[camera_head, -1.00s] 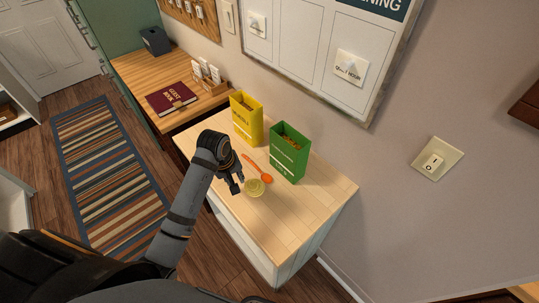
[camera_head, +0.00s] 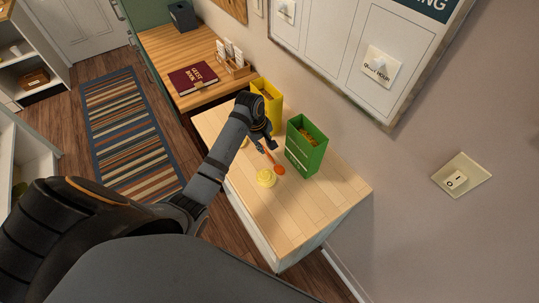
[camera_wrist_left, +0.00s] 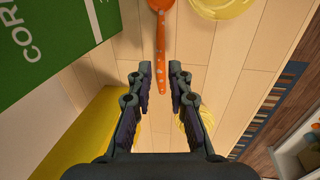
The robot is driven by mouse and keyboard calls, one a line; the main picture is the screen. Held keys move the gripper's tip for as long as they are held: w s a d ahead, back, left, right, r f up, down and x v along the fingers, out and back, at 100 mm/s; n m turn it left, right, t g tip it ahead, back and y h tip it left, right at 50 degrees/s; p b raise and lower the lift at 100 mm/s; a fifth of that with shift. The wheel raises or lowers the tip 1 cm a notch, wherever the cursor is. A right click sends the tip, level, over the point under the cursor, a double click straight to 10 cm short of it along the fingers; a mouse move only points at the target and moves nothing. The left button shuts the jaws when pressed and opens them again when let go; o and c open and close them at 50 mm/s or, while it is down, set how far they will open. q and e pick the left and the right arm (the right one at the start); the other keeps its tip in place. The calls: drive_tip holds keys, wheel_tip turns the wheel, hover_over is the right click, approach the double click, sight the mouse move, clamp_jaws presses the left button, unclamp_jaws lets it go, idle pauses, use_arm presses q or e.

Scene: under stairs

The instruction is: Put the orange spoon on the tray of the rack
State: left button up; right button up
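The orange spoon (camera_head: 277,166) lies on the light wooden cabinet top, between the green box and a round yellow item. In the left wrist view, the spoon's speckled handle (camera_wrist_left: 161,52) runs down toward the space between my fingers, its bowl at the top edge. My left gripper (camera_head: 266,148) is open above the handle end, with fingers (camera_wrist_left: 160,80) on either side of the handle's line and nothing held. My right gripper is not in view. I see no clear rack with a tray.
A green box (camera_head: 305,150) and a yellow box (camera_head: 268,92) stand along the wall side. A round yellow item (camera_head: 266,178) sits beside the spoon. Another yellow item is partly hidden behind my left gripper. The cabinet top's front right (camera_head: 310,205) is clear.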

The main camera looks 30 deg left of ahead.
sight(266, 151)
use_arm(q)
drive_tip(key=f, duration=0.2)
drive_tip(key=w+f, duration=0.1)
drive_tip(key=shift+a+f+p, duration=0.25)
drive_tip(key=shift+p, duration=0.15)
drive_tip(key=shift+f, duration=0.3)
clamp_jaws()
drive_tip(key=shift+r, duration=0.1)
drive_tip(key=shift+r, duration=0.2)
wheel_tip(266, 151, up, 2)
drive_tip(key=shift+r+b, duration=0.25)
drive_tip(key=shift+b, duration=0.75)
drive_tip(key=s+d+r+b, duration=0.1)
drive_tip(key=s+r, duration=0.9)
drive_tip(key=s, duration=0.4)
drive_tip(key=shift+d, duration=0.15)
